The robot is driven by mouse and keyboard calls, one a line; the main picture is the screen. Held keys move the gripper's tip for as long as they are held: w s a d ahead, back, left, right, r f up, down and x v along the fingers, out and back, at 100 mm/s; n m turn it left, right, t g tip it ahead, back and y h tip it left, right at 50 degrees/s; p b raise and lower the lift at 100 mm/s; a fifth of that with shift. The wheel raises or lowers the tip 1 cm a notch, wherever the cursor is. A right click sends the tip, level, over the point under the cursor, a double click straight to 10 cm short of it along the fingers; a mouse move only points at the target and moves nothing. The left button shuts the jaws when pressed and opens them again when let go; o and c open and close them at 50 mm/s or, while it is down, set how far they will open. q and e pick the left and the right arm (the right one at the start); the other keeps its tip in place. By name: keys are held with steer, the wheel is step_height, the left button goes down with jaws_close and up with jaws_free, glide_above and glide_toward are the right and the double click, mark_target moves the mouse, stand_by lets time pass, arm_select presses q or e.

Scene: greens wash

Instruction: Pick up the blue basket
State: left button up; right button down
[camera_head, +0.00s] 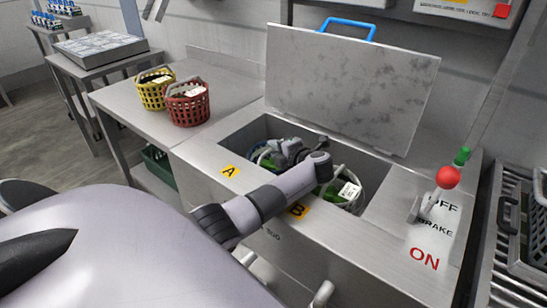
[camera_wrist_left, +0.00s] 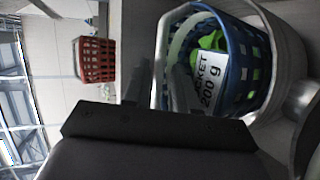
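The blue basket (camera_wrist_left: 241,52) shows in the left wrist view, with green leaves and a white label reading 200 g in it. It sits inside a round white rim (camera_wrist_left: 283,35). In the head view my left arm reaches over the open steel basin, and my left gripper (camera_head: 285,152) is low at its left part, by the letter A. The gripper and wrist hide much of what lies there, and the basket's blue wall is hard to make out. My right gripper is not in view.
A yellow basket (camera_head: 154,92) and a red basket (camera_head: 187,104) stand on the counter at left. A raised steel lid (camera_head: 348,85) with a blue handle is behind the basin. A white-rimmed holder with greens (camera_head: 350,187) is by B. A red-knobbed lever (camera_head: 446,178) stands at right.

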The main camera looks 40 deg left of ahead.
arm_select(q)
jaws_close()
steer(key=shift+s+f, duration=0.1)
steer(key=shift+f, duration=0.1)
stand_by(1.1)
